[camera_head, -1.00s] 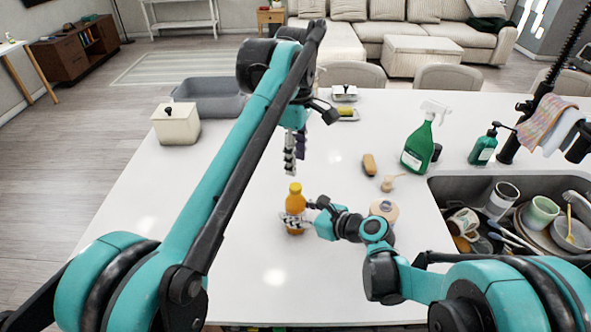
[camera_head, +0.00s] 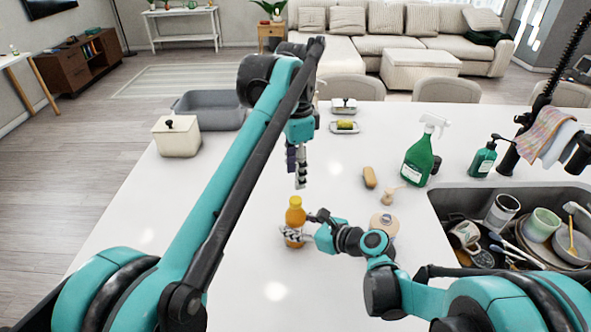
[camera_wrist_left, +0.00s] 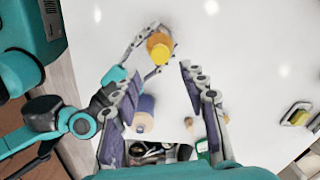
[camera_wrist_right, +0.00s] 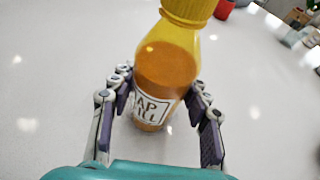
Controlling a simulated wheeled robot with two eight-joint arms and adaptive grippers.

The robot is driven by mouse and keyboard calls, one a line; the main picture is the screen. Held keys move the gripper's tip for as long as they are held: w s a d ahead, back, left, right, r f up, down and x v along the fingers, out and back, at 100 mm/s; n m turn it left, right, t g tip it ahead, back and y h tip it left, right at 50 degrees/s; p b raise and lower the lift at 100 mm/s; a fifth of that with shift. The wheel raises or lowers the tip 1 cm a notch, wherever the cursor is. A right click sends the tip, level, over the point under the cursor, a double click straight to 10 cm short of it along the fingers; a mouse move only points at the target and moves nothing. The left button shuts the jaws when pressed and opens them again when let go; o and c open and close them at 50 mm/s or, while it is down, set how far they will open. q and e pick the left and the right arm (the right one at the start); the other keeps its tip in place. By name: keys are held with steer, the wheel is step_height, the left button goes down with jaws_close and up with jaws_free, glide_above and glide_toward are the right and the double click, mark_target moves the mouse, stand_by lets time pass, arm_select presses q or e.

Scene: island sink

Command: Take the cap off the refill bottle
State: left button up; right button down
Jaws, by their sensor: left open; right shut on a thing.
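The refill bottle (camera_head: 295,222) stands upright on the white counter, an orange bottle with a yellow cap (camera_head: 295,202). My right gripper (camera_head: 293,236) is shut around the bottle's body. The right wrist view shows the bottle (camera_wrist_right: 166,72) and its label between the fingers (camera_wrist_right: 157,100). My left gripper (camera_head: 300,184) is above the bottle, pointing down, open and empty. In the left wrist view the cap (camera_wrist_left: 160,52) shows beyond the open left fingers (camera_wrist_left: 160,85), with the bottle mostly hidden beneath it.
A green spray bottle (camera_head: 419,157), a brush (camera_head: 370,177) and a round-topped container (camera_head: 385,222) stand right of the bottle. The sink (camera_head: 455,203) full of dishes is at the right. A lidded white box (camera_head: 177,138) and a grey basin (camera_head: 215,105) are at the far left.

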mark_target(295, 200)
arm_select(q)
steer(key=m, duration=0.9)
steer(key=shift+m, duration=0.3)
steer(key=m, duration=0.7)
steer(key=shift+f+m, duration=0.45)
steer(key=shift+m, duration=0.05)
step_height(295, 200, down, 7)
steer(key=shift+f, duration=0.1)
